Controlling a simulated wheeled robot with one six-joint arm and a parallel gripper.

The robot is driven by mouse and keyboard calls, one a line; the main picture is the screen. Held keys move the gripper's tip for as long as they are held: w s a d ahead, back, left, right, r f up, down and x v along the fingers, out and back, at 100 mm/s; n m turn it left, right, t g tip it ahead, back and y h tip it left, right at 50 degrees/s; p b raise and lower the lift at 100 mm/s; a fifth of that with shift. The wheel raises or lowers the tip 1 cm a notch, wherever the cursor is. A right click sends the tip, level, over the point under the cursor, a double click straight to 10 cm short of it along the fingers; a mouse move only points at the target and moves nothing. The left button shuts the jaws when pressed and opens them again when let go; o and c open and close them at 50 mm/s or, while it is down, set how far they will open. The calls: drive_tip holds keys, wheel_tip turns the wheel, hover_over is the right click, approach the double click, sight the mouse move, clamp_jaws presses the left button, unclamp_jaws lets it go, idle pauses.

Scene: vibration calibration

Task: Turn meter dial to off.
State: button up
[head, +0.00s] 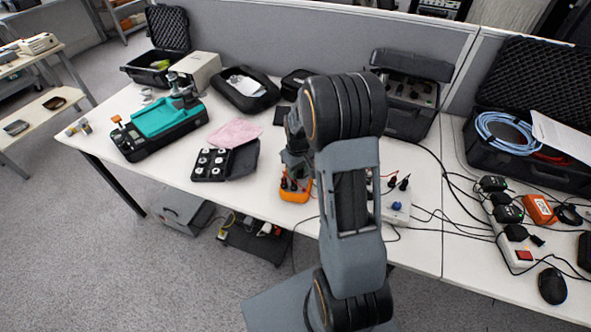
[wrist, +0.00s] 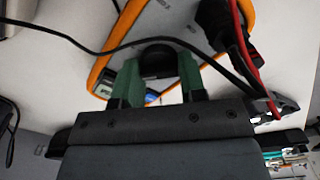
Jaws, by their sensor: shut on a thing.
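The meter (head: 295,190) is orange-edged and lies on the white table, partly hidden behind my arm in the head view. In the wrist view the meter (wrist: 219,22) shows its grey face and orange rim. Its round black dial (wrist: 156,58) sits between the two green fingertips of my gripper (wrist: 157,75). My gripper is shut on the dial, one finger on each side. The dial's pointer and markings cannot be read. Red and black test leads (wrist: 240,45) plug into the meter beside the fingers.
A black case with round weights (head: 212,163) and a pink cloth (head: 234,133) lie left of the meter. A teal-topped device (head: 165,118) stands further left. A power strip (head: 512,235) with chargers is at the right. A black cable (wrist: 75,45) crosses near the meter.

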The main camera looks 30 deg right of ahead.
drive_tip(key=shift+a, duration=0.3)
drive_tip(key=shift+d, duration=0.3)
drive_tip(key=shift+n, duration=2.3)
drive_tip(key=shift+a+n, duration=0.1)
drive_tip(key=shift+n, duration=1.6)
